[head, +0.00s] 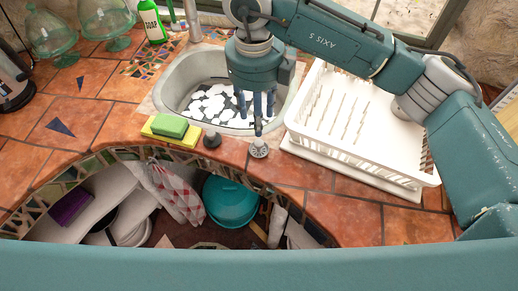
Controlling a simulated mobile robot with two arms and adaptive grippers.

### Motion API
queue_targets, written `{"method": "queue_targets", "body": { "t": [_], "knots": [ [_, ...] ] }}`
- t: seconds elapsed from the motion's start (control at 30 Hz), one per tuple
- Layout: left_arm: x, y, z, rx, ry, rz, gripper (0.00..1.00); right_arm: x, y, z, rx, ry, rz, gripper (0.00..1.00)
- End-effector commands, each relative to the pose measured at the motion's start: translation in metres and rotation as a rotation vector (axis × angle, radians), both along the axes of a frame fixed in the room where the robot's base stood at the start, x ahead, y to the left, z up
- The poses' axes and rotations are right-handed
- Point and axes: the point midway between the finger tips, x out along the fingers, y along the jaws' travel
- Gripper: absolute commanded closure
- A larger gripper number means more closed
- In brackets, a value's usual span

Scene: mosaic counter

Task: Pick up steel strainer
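The steel strainer (259,149) is a small, light grey metal piece with a short knob. It stands on the tiled counter at the front rim of the sink. My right gripper (256,112) comes in from the upper right and points down, its dark blue fingers spread apart and empty. In the picture its lowest fingertip is just above the strainer's knob; I cannot tell whether they touch. My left gripper is not in view.
A dark stopper (211,139) stands just left of the strainer. A green and yellow sponge (171,127) lies further left. The sink (170,88) is behind, with a white dish rack (350,135) at right. The counter's curved edge and an open shelf with a teal bowl (230,203) lie in front.

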Motion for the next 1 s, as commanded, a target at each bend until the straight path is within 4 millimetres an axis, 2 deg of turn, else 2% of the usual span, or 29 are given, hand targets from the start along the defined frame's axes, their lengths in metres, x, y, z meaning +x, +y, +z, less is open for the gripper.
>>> {"method": "queue_targets", "body": {
  "t": [0.03,0.17,0.33,0.43,0.57,0.7,0.97,1.0],
  "knots": [
    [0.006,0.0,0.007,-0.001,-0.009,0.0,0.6,-0.002,-0.001,-0.007,-0.003,0.006,0.0,0.58],
    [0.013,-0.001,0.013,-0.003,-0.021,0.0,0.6,-0.001,-0.001,-0.026,-0.001,0.004,-0.002,0.58],
    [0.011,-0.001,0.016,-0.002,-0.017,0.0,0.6,-0.001,-0.002,-0.039,-0.002,0.002,0.0,0.58],
    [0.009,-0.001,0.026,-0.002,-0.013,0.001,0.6,-0.004,-0.002,-0.048,-0.002,0.006,0.0,0.58],
    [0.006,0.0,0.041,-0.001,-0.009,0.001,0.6,-0.007,-0.002,-0.067,-0.002,0.006,0.0,0.58],
    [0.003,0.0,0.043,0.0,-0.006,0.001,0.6,-0.006,-0.002,-0.086,-0.001,0.004,0.0,0.58],
    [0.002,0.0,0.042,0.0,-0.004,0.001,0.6,-0.005,-0.003,-0.09,-0.001,0.0,0.001,0.58],
    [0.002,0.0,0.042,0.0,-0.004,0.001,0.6,-0.005,-0.003,-0.09,-0.001,0.0,0.0,0.62]
  ]
}}
